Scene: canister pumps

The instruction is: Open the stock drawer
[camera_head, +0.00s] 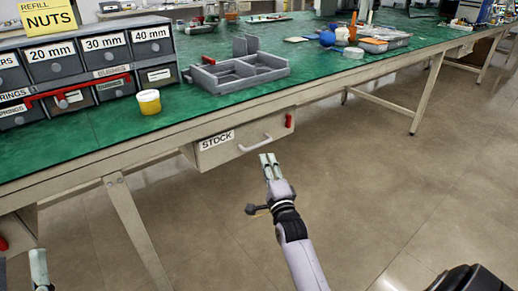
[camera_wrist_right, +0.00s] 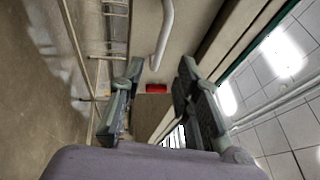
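The stock drawer (camera_head: 228,153), a grey front with a "STOCK" label, hangs under the green bench and looks closed. Its light bar handle (camera_head: 256,146) also shows in the right wrist view (camera_wrist_right: 165,35), ahead of the fingertips. A red part (camera_head: 288,120) sits at the drawer front's right end and also shows in the wrist view (camera_wrist_right: 156,88). My right gripper (camera_head: 268,160) is open and empty, just in front of and below the handle, apart from it. In the wrist view its two fingers stand well apart. My left gripper (camera_head: 39,268) shows only partly at the lower left.
On the green bench (camera_head: 200,110) are a small-parts cabinet (camera_head: 90,65), a yellow cup (camera_head: 149,102) and a grey divided tray (camera_head: 240,75). A bench leg (camera_head: 138,235) stands left of the drawer. The floor in front of the drawer is clear.

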